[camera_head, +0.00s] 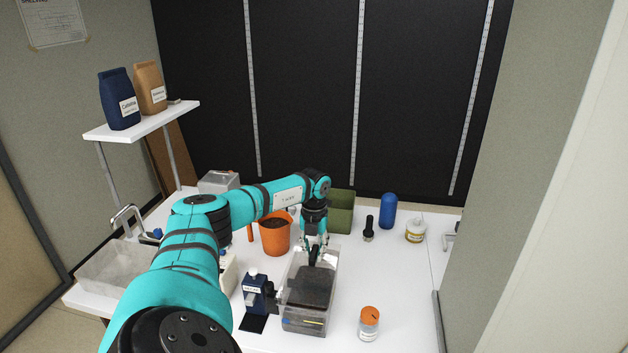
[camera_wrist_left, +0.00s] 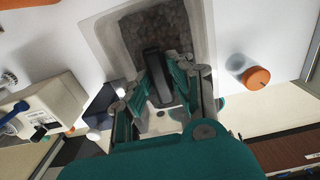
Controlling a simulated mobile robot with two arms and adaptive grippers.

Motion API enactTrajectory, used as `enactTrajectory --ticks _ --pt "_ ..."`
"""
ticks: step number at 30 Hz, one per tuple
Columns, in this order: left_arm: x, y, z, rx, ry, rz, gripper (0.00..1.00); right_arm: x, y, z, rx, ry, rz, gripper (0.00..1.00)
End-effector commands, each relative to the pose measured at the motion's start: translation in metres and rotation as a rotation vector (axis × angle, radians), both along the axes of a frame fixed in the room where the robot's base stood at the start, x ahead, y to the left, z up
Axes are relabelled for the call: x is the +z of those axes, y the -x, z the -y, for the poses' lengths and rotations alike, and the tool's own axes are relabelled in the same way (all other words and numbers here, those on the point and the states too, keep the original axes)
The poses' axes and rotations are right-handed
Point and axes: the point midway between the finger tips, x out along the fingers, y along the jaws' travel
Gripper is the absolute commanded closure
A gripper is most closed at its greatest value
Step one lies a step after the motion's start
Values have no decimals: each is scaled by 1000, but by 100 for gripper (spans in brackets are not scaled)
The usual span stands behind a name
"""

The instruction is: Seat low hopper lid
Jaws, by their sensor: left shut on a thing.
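My left gripper (camera_head: 314,246) points down over the back part of a clear bin (camera_head: 304,325). It is shut on a dark, handle-like piece (camera_wrist_left: 153,66), which reaches down towards the dark brown contents (camera_wrist_left: 170,38) of the bin. I cannot tell whether this piece touches the contents. In the left wrist view the gripper (camera_wrist_left: 160,92) has a finger on each side of the piece. A small dark blue machine (camera_head: 253,285) stands just left of the bin. I cannot make out a hopper lid for certain. My right gripper is not in view.
An orange bucket (camera_head: 275,240) and a green bin (camera_head: 342,215) stand behind. A black cylinder (camera_head: 368,230), a blue bottle (camera_head: 388,212) and a jar (camera_head: 415,232) are at the back right. An orange-lidded jar (camera_head: 368,325) stands front right. The table right of the bin is mostly clear.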

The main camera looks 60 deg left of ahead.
Motion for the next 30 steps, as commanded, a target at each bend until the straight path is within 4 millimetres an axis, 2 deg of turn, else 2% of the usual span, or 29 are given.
enactTrajectory --ticks 10,25,28,29,30 --pt "-1 0 0 0 0 0 100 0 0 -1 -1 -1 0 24" --pt "-18 0 0 0 0 0 100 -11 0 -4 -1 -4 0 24" --pt "-16 0 0 0 0 0 100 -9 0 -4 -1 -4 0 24" --pt "-16 0 0 0 0 0 77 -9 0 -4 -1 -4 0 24" --pt "-16 0 0 0 0 0 72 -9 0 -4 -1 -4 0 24"
